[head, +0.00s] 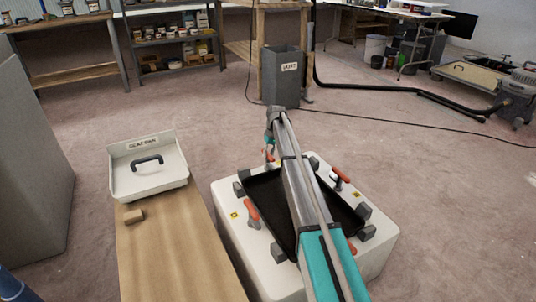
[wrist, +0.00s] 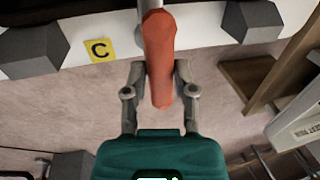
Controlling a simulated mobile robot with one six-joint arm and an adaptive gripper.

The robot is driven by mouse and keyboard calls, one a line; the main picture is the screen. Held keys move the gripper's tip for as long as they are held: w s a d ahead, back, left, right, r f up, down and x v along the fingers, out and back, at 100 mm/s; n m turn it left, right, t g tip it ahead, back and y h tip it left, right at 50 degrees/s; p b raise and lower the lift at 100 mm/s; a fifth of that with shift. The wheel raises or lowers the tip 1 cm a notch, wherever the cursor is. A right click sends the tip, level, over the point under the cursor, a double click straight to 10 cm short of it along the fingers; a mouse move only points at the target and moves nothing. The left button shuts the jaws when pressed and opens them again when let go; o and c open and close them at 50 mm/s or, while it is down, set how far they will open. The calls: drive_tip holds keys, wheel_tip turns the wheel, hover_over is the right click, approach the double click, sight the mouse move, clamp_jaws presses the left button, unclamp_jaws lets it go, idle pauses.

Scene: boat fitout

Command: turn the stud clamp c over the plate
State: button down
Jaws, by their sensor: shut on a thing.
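Stud clamp c has an orange handle (wrist: 160,58) on a grey metal stem, beside a yellow label marked C (wrist: 99,50) in the wrist view. My gripper (wrist: 160,78) is shut on that handle, a grey finger on either side. In the head view my gripper (head: 269,140) is at the far edge of the white block (head: 232,198), mostly hidden by my arm. The black plate (head: 263,190) lies on the block, partly covered by my arm. The wrist view does not clearly show whether clamp c lies over the plate.
Other orange-handled clamps (head: 252,214) and grey blocks (head: 276,252) ring the plate. A wooden bench (head: 165,260) at left bears a white tray (head: 123,182) with a black handle lying in it and a small wooden block (head: 133,215).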

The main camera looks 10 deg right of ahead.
drive_tip(key=shift+c, duration=2.2)
unclamp_jaws()
drive_tip(key=shift+a, duration=0.1)
drive_tip(key=shift+r, duration=0.1)
